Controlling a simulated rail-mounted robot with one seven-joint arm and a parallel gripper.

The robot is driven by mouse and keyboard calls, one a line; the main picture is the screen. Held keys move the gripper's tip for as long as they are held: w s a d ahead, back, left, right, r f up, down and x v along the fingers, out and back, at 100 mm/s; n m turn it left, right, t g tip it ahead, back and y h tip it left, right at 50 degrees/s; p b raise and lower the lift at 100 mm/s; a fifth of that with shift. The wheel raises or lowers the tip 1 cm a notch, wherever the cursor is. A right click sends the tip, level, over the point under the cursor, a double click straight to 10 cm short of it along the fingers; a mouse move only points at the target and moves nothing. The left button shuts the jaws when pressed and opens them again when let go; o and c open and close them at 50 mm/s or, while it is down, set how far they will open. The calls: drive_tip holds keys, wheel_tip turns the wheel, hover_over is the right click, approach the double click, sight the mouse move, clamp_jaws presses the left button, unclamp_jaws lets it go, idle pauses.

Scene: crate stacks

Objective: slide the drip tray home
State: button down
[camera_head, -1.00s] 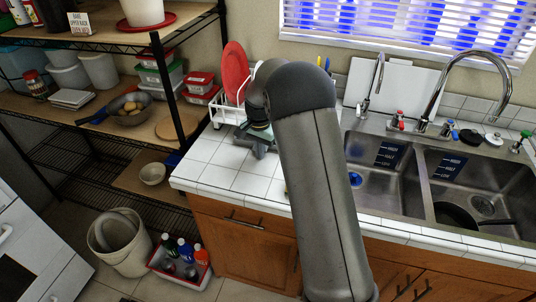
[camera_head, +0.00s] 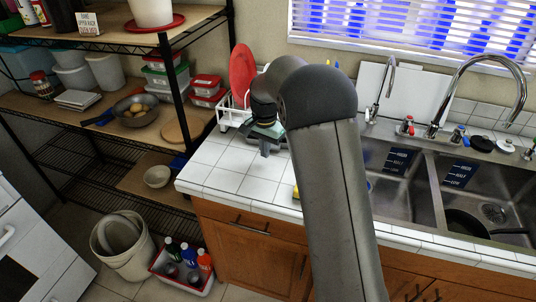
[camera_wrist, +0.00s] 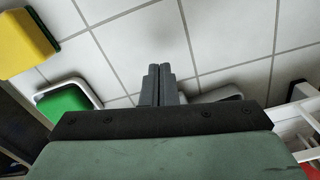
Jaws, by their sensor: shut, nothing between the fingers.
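The white dish rack (camera_head: 226,115) stands at the back left of the tiled counter with a red plate (camera_head: 242,72) upright in it. I cannot clearly make out the drip tray; a white edge (camera_wrist: 304,123) shows at the right of the wrist view, and whether it belongs to the rack or the tray I cannot tell. My gripper (camera_head: 264,151) is just in front of the rack, low over the counter. In the wrist view its fingers (camera_wrist: 158,70) are together and empty. A pale rounded edge (camera_wrist: 222,93) is partly hidden behind the gripper body.
A yellow sponge (camera_wrist: 25,40) and a green, white-rimmed item (camera_wrist: 66,100) lie left in the wrist view. The double sink (camera_head: 460,195) is on the right. Counter tiles (camera_head: 215,180) are bare at front left. Wire shelves (camera_head: 100,150) stand left of the counter.

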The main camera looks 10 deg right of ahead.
wheel_tip(320, 180, up, 7)
drive_tip(key=shift+d+r+b, duration=0.15)
drive_tip(key=shift+b, duration=0.15)
drive_tip(key=c, duration=2.1)
unclamp_jaws()
drive_tip(key=shift+c, duration=0.2)
